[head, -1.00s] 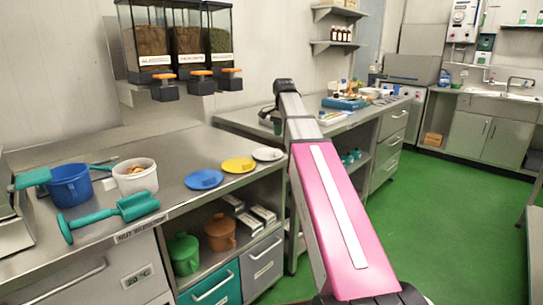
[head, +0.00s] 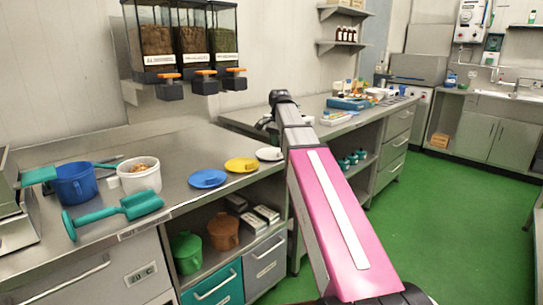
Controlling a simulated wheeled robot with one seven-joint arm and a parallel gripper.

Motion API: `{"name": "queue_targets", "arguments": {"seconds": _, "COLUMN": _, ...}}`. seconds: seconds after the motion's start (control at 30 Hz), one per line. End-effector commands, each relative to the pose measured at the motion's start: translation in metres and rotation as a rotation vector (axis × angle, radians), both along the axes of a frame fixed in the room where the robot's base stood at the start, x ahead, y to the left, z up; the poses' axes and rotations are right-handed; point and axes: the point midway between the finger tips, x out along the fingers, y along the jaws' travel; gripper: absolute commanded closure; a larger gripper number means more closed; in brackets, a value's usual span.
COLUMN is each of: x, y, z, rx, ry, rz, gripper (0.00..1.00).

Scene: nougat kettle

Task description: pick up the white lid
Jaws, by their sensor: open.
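The white lid (head: 268,154) lies flat near the right end of the steel counter, just left of my arm. It is last in a row with a yellow lid (head: 241,164) and a blue lid (head: 207,178). My gripper (head: 264,124) is at the far end of my outstretched arm, above and behind the white lid in the picture, apart from it. It is open and looks empty. Its fingers are small and dark, and partly hard to make out.
A white tub (head: 140,176), a blue jug (head: 74,183) and a teal scoop (head: 113,213) stand or lie on the counter's left. Dispensers (head: 187,45) hang above it. Green and brown pots sit on the shelf below. The green floor (head: 450,215) is clear at right.

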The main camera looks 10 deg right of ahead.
Motion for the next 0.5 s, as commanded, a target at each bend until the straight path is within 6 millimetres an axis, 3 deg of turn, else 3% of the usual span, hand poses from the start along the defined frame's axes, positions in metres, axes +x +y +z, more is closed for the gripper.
{"name": "queue_targets", "arguments": {"seconds": 0.3, "x": -0.002, "y": 0.001, "z": -0.039, "rx": -0.001, "ry": 0.001, "rz": 0.000, "gripper": 0.57}}
{"name": "queue_targets", "arguments": {"seconds": 0.5, "x": -0.002, "y": 0.001, "z": -0.042, "rx": 0.000, "ry": 0.000, "rz": 0.000, "gripper": 0.57}}
